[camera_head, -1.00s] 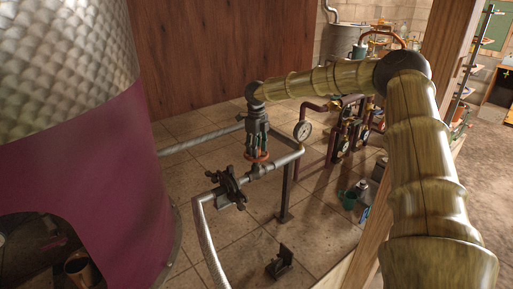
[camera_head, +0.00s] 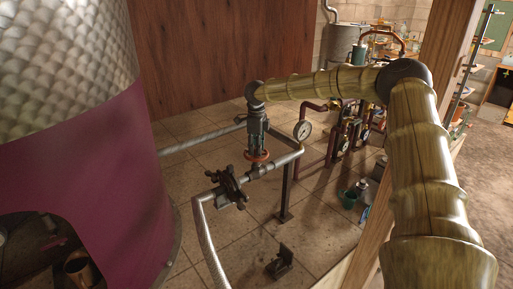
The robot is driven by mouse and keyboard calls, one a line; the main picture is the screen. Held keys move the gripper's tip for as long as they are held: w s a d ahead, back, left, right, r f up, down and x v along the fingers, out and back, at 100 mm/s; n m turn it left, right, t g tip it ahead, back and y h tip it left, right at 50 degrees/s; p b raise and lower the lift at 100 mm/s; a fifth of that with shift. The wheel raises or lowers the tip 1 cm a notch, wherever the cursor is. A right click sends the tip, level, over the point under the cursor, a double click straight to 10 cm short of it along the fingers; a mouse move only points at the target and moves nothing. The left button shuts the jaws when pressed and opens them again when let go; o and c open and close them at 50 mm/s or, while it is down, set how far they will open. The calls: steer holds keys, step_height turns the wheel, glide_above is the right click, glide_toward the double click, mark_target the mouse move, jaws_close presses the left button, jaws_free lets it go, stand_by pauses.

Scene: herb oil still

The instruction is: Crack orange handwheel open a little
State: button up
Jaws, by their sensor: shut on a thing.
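The orange handwheel (camera_head: 257,157) sits on top of a valve on the grey pipe, in the middle of the head view. My gripper (camera_head: 257,150) points straight down on it from above and is shut on it. The fingers cover part of the wheel, so their exact hold on the rim is hard to see. A dark handwheel (camera_head: 229,187) stands on the same pipe run, to the left and nearer.
A pressure gauge (camera_head: 302,130) stands just right of my gripper, with red pipes behind it. A large still (camera_head: 95,180) fills the left. A small dark bracket (camera_head: 279,262) and a green cup (camera_head: 348,199) are on the tiled floor.

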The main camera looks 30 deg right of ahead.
steer(key=n, duration=0.5)
steer(key=shift+w+r, duration=0.1)
stand_by(0.5)
steer(key=o, duration=1)
step_height(320, 180, up, 12)
steer(key=shift+d, duration=0.15)
